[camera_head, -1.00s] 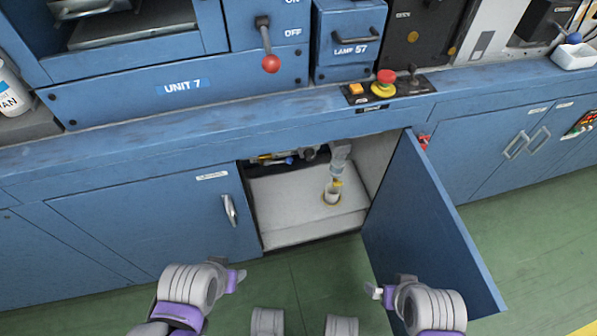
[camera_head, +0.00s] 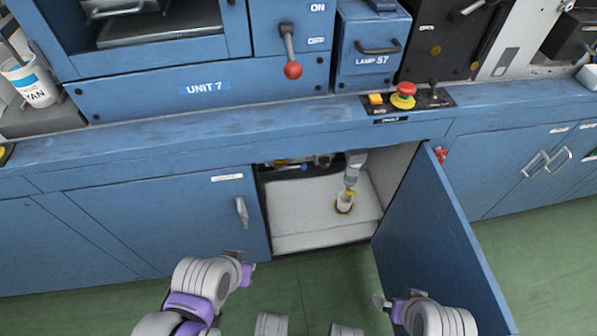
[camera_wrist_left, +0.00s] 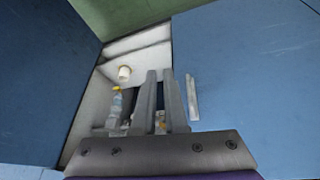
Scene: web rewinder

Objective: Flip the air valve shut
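The open cabinet (camera_head: 305,240) under the machine holds a pipe run at its back top. A small blue part (camera_head: 290,166) on that pipe may be the air valve's handle; it is too small to tell its position. My left gripper (camera_head: 243,264) is in front of the cabinet's left side, outside and apart from it. In the left wrist view its two fingers (camera_wrist_left: 160,95) stand apart with a narrow empty gap, partly covering the pipe area. My right gripper (camera_head: 385,304) is by the open door's lower edge, its fingers too small to judge.
The open blue door (camera_head: 435,235) swings out on the right. A clear bottle-like part (camera_head: 353,168) hangs above a white cup (camera_head: 344,201) inside the cabinet. A closed door with a handle (camera_head: 241,211) is on the left. The green floor (camera_head: 315,280) in front is clear.

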